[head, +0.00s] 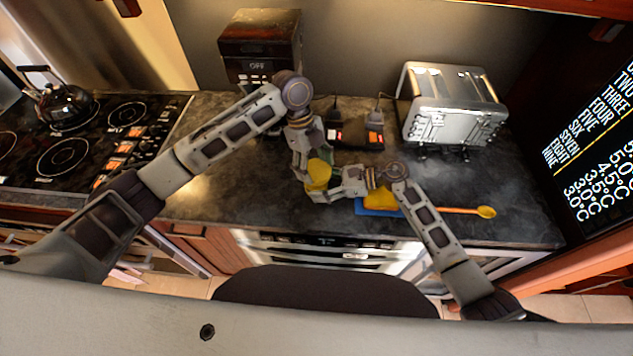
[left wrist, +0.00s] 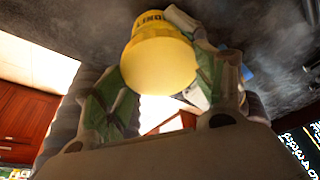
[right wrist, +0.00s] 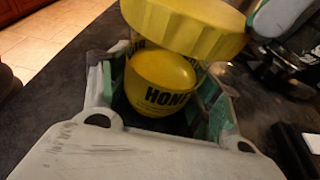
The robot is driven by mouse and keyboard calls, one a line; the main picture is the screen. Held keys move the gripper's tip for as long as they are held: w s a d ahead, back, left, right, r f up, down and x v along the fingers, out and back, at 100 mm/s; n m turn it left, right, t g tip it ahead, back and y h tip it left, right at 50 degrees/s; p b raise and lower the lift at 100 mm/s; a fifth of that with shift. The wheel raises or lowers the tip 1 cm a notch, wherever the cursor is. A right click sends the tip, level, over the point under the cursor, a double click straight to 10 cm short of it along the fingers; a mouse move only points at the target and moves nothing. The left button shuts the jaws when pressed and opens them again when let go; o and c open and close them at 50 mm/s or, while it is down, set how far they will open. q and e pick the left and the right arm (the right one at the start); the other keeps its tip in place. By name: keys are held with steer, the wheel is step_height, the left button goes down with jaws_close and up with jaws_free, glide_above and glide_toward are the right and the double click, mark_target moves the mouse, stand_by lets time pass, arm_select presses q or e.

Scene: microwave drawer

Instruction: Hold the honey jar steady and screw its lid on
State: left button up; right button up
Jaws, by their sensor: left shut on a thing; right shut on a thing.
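The yellow honey jar (right wrist: 165,85), with dark HONEY lettering, sits between the green-padded fingers of my right gripper (right wrist: 165,110) in the right wrist view. The yellow ridged lid (right wrist: 185,25) is above the jar, looking tilted there; whether its thread is engaged is hidden. In the head view the lid (head: 318,173) is below my left gripper (head: 314,162), which is shut on it. My right gripper (head: 332,186) is shut on the jar from the right. In the left wrist view the lid (left wrist: 160,65) lies between the left fingers, with lettering beyond it.
A blue mat (head: 368,208) with a yellow item (head: 380,198) on it lies right of the jar, partly behind my right arm. A spoon (head: 486,212) lies farther right. A toaster (head: 450,105) and a dark appliance (head: 260,50) stand behind. The counter front left is clear.

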arm_select(q)
steer(key=shift+s+f+m+g, duration=0.2)
steer(key=shift+s+m+g, duration=0.1)
steer(key=shift+m, duration=0.4)
steer(key=o, duration=0.9)
steer(key=shift+o, duration=0.6)
steer(key=shift+w+r, duration=0.1)
steer(key=shift+w, duration=0.05)
steer(key=shift+w, duration=0.1)
steer(key=shift+n+t, duration=0.7)
steer(key=shift+n, duration=1.6)
